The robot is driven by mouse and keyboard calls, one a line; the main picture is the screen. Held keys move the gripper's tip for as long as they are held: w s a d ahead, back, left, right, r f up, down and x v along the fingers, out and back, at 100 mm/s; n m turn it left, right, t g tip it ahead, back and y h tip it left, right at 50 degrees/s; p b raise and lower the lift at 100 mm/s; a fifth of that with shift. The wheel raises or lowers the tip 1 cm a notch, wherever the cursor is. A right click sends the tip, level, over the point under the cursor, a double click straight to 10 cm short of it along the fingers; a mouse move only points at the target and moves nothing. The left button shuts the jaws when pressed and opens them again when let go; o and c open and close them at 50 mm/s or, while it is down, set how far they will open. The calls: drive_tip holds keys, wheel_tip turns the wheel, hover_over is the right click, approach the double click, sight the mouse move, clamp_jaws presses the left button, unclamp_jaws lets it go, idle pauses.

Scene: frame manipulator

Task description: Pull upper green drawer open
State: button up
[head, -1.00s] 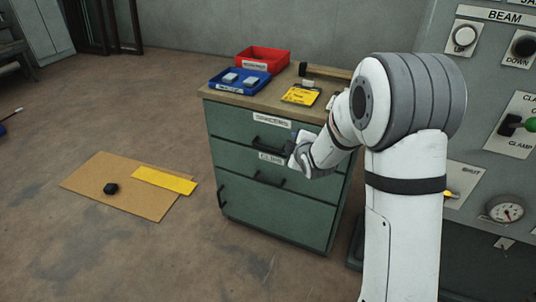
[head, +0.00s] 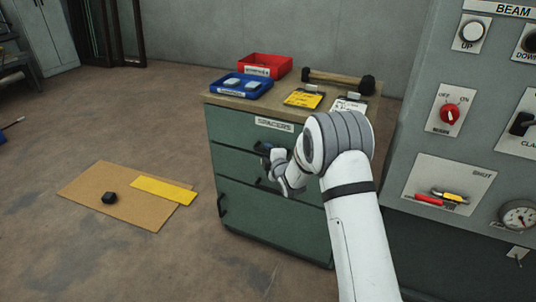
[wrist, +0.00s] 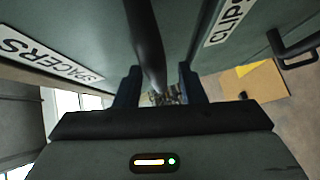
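The green cabinet (head: 275,220) stands in the middle of the head view. Its upper drawer (head: 230,125) has a white SPACERS label (head: 274,124) and looks closed. My gripper (head: 268,152) is at that drawer's front, below the label, and my wrist hides part of the drawer. In the wrist view, the black bar handle (wrist: 148,45) runs between the two dark fingers of my gripper (wrist: 161,88). The fingers stand apart, with a gap visible on the right side of the handle. The SPACERS label also shows in the wrist view (wrist: 48,58).
A lower drawer's label (wrist: 228,18) and handle (wrist: 292,48) show in the wrist view. The cabinet top holds red (head: 265,66) and blue (head: 240,87) trays and a hammer (head: 340,80). A control panel (head: 440,150) stands at right. Cardboard (head: 140,212) lies on open floor at left.

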drive_tip(key=shift+w, duration=0.15)
drive_tip(key=shift+c, duration=0.3)
clamp_jaws()
